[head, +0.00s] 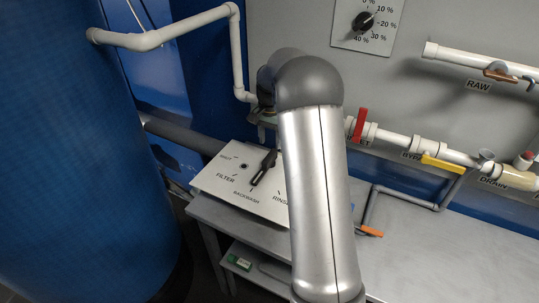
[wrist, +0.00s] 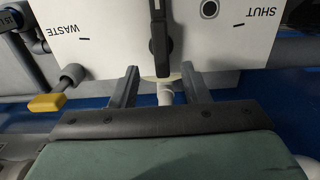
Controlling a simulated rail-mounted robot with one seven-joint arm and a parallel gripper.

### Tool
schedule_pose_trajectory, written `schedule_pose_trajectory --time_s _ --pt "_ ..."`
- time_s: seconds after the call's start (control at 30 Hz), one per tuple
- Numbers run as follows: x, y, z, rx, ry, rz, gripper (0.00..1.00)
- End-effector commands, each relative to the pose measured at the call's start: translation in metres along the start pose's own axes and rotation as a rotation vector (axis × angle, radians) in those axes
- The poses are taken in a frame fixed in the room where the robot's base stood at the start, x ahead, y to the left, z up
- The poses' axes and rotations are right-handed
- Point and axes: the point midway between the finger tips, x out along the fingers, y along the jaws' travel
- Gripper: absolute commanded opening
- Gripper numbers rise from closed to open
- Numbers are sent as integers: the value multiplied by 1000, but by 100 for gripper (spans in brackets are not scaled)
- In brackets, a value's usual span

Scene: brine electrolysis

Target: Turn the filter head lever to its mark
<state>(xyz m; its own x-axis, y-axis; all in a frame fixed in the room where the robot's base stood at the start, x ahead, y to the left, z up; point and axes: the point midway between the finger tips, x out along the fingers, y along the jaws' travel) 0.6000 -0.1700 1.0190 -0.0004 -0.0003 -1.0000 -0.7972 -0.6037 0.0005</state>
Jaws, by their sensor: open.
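The filter head is a white tilted plate (head: 230,190) with printed labels, among them FILTER, BACKWASH and RINSE. Its black lever (head: 264,168) lies across the plate, its lower end towards BACKWASH. In the wrist view the plate (wrist: 115,30) shows the labels WASTE and SHUT, and the lever (wrist: 160,35) points down the picture between them. My gripper (wrist: 160,70) is open, one finger to each side of the lever's near end, with visible gaps. I cannot tell whether the fingers reach its depth.
A large blue tank (head: 80,160) stands at the left. White pipes with a red valve handle (head: 360,125) and a yellow one (head: 440,163) run along the wall at right. A percent dial (head: 365,22) hangs above. The grey bench (head: 420,255) is mostly clear at right.

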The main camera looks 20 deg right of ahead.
Motion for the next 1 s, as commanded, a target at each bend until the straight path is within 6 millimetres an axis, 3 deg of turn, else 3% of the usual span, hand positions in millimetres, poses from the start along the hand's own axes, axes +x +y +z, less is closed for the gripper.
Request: schedule_pose_trajectory --time_s 0.2,0.4,0.8,0.97,1.0 --pt "44 0 1 0 -3 2 42" --pt "70 0 0 0 -2 0 42" --pt "79 0 0 0 0 -1 42" --pt "79 0 0 0 0 -1 0" --pt "79 0 0 0 0 -1 0"
